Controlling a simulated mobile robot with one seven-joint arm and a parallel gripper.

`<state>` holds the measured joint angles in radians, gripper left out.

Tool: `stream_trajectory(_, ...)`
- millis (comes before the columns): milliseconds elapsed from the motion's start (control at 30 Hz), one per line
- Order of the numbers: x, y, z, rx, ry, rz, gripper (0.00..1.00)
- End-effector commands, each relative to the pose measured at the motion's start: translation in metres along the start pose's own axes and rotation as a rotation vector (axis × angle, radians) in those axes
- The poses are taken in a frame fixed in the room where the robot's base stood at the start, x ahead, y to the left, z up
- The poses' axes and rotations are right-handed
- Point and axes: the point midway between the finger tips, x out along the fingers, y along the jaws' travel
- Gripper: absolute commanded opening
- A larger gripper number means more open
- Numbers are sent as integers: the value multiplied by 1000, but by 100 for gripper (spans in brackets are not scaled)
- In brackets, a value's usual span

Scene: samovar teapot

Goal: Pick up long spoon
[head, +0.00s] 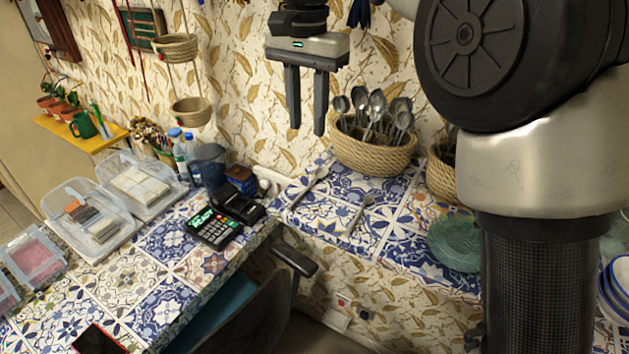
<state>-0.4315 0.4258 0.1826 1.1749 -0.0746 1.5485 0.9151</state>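Two slim, pale spoon-like utensils lie apart on the blue-patterned tiled counter. The left utensil (305,189) looks longer and slants along the counter's left part. The right utensil (358,215) lies nearer the front edge, with its wider end toward the back. I cannot tell for certain which one is the long spoon. Several more spoons (377,104) stand bowl-up in a rope basket (375,157) at the back. My gripper (307,130) points down, open and empty, with its two dark fingers apart. It appears well above the counter, left of the basket in the picture.
A card terminal (213,228), a dark blue jug (207,166) and clear bins (95,219) stand on the left counter. A green plate (456,243) lies right of the utensils. A dark chair (262,310) stands below. The tiles around the utensils are mostly bare.

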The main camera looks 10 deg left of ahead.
Motion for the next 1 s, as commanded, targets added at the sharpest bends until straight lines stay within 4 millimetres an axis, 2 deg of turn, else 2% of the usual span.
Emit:
stream_trajectory(33,14,1,1,0,-2,3,30)
stream_trajectory(100,29,1,1,0,-2,3,30)
stream_trajectory(300,67,1,0,-1,-1,2,30)
stream_trajectory(567,87,1,0,-1,0,1,30)
stream_trajectory(800,121,3,4,-1,-1,3,30)
stream_trajectory(1000,136,2,4,-1,1,-1,30)
